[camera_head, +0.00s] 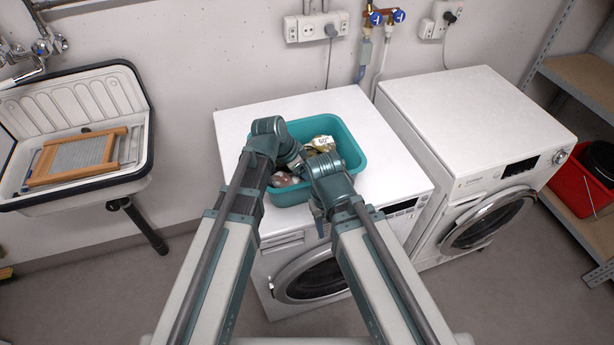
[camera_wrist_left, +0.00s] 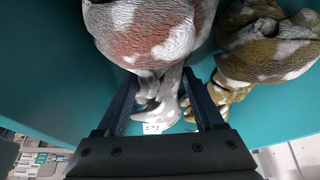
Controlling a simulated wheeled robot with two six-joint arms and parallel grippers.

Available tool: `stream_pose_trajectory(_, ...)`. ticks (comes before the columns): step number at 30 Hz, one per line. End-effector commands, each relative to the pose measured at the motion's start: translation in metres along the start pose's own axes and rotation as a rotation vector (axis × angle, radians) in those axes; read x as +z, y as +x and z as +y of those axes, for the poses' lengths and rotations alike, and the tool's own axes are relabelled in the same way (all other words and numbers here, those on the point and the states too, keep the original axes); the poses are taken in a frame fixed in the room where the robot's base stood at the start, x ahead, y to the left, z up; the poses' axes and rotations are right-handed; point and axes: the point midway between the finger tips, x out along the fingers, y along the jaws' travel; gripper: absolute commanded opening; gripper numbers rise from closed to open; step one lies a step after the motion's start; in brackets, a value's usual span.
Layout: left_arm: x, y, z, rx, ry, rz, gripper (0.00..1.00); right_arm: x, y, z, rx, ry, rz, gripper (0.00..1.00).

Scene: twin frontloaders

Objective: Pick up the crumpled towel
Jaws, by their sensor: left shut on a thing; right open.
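A teal tub (camera_head: 345,135) stands on the left machine and holds two crumpled cloths. One cloth is grey-white with reddish-brown patches (camera_head: 283,180); it also fills the top middle of the left wrist view (camera_wrist_left: 145,35). The other is olive-yellow with white patches (camera_head: 322,143) and shows at the right of the left wrist view (camera_wrist_left: 268,45). My left gripper (camera_wrist_left: 162,82) is inside the tub, shut on a narrow hanging fold of the grey-white cloth.
The left machine's white top (camera_head: 240,118) is clear around the tub. A second front loader (camera_head: 470,115) stands at right. A sink with a washboard (camera_head: 75,160) is at left. A shelf with a red bucket (camera_head: 575,190) is at far right.

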Motion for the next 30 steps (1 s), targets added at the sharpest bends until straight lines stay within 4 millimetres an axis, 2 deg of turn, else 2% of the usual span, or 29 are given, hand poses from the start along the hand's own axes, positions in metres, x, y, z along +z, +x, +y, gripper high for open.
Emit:
stream_pose_trajectory(17, -0.002, -0.004, 0.0, 0.001, 0.0, 0.001, 0.0, 0.0, -0.004, 0.0, 0.0, 0.0, 0.0, 0.5)
stream_pose_trajectory(23, -0.006, -0.013, 0.0, 0.001, 0.0, 0.001, 0.0, 0.001, -0.015, 0.001, 0.0, 0.0, 0.0, 0.5)
stream_pose_trajectory(30, -0.015, -0.034, 0.0, 0.0, 0.0, 0.001, 0.0, 0.002, -0.037, 0.004, 0.0, 0.0, 0.0, 0.5)
